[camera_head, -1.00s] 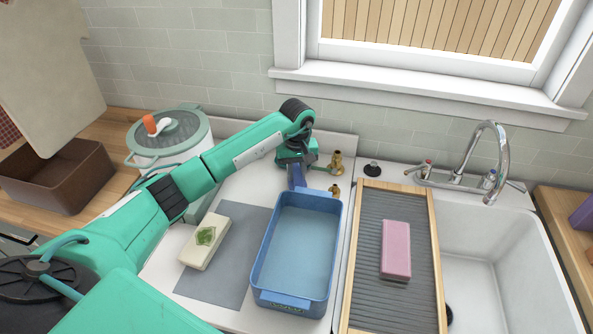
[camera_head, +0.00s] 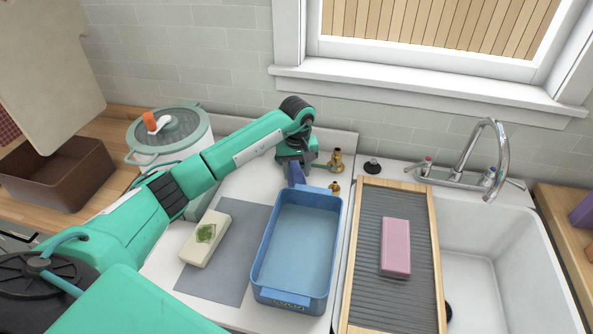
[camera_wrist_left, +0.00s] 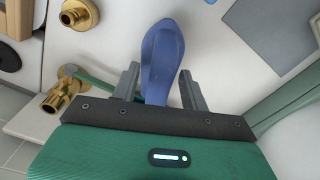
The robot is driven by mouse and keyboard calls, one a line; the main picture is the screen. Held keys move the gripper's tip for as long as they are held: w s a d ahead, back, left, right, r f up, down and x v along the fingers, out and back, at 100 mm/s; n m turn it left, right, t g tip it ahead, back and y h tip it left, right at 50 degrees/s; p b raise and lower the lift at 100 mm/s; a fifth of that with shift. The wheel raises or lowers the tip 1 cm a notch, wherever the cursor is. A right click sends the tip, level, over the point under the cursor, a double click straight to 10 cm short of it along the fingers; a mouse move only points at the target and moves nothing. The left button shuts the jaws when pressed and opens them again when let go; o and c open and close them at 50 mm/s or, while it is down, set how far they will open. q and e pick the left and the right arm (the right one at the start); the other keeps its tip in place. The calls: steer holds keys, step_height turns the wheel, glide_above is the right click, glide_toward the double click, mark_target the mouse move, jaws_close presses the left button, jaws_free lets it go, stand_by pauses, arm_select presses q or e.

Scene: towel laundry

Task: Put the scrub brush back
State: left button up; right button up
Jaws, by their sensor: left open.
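A blue, rounded, elongated thing, which looks like the scrub brush (camera_wrist_left: 163,50), lies between the fingers of my left gripper (camera_wrist_left: 158,88) in the left wrist view. The fingers are open on either side of it, with a gap visible on each side. In the head view my left gripper (camera_head: 296,166) points down at the far end of the blue tub (camera_head: 262,262), with a bit of the blue brush (camera_head: 296,176) showing below it. The gripper hides most of the brush there. I cannot tell whether the brush touches the tub. My right gripper is not in view.
Brass valves (camera_head: 336,160) stand close right of the gripper. A grey mat (camera_head: 225,275) holds a pale block (camera_head: 207,245) with a green mark. A ridged board (camera_head: 390,300) carries a pink block (camera_head: 396,246) beside the sink (camera_head: 490,270). A lidded pot (camera_head: 165,140) stands left.

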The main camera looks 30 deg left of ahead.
arm_select(q)
step_height(320, 180, up, 10)
steer(key=b, duration=0.3)
steer(key=shift+r, duration=0.1)
steer(key=shift+r+b, duration=0.35)
steer(key=shift+r, duration=0.3)
